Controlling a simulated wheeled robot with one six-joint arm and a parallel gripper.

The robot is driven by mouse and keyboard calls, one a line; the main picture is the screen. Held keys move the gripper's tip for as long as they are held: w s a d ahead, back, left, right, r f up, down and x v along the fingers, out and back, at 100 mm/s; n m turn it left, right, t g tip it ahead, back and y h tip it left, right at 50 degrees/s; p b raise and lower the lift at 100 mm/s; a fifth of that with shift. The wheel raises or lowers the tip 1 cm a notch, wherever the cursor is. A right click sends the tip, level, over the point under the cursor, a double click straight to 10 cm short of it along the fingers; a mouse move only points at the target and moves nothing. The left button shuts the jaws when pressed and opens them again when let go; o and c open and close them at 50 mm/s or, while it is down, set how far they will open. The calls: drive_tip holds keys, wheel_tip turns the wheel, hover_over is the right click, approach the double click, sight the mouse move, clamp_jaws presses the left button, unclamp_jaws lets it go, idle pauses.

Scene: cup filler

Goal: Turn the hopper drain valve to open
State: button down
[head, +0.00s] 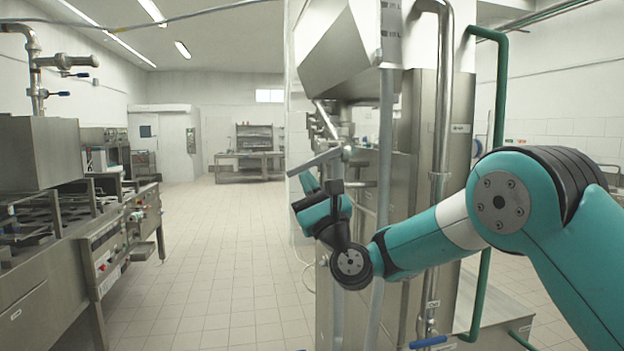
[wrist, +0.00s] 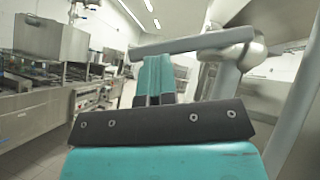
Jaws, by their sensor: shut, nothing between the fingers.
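The drain valve has a grey lever (head: 315,160) joined to a round hub (head: 346,153) on the front of the steel hopper machine. The lever points left, nearly level and crosswise to the upright pipe. In the wrist view the lever (wrist: 190,44) crosses just beyond my fingertips, with its hub (wrist: 240,48) on the right. My gripper (head: 306,176) has its teal fingers together just below the lever. In the wrist view my gripper (wrist: 153,64) is shut and empty. I cannot tell whether the fingertips touch the lever. The steel hopper (head: 340,52) is above.
An upright grey pipe (head: 382,130) runs close to the right of the valve. Green pipes (head: 500,90) and a blue-handled valve (head: 428,342) are further right. A steel counter (head: 60,270) lines the left. The tiled floor (head: 225,260) between is clear.

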sight(298, 166)
drive_tip(key=r+p, duration=0.1)
drive_tip(key=a+r+p, duration=0.2)
drive_tip(key=p, duration=0.1)
drive_tip(key=shift+s+r, duration=0.2)
drive_tip(key=shift+s, duration=0.05)
drive_tip(key=shift+a+r+p, duration=0.1)
drive_tip(key=shift+r+p, duration=0.5)
drive_tip(key=shift+p, duration=0.15)
drive_tip(key=shift+f, duration=0.1)
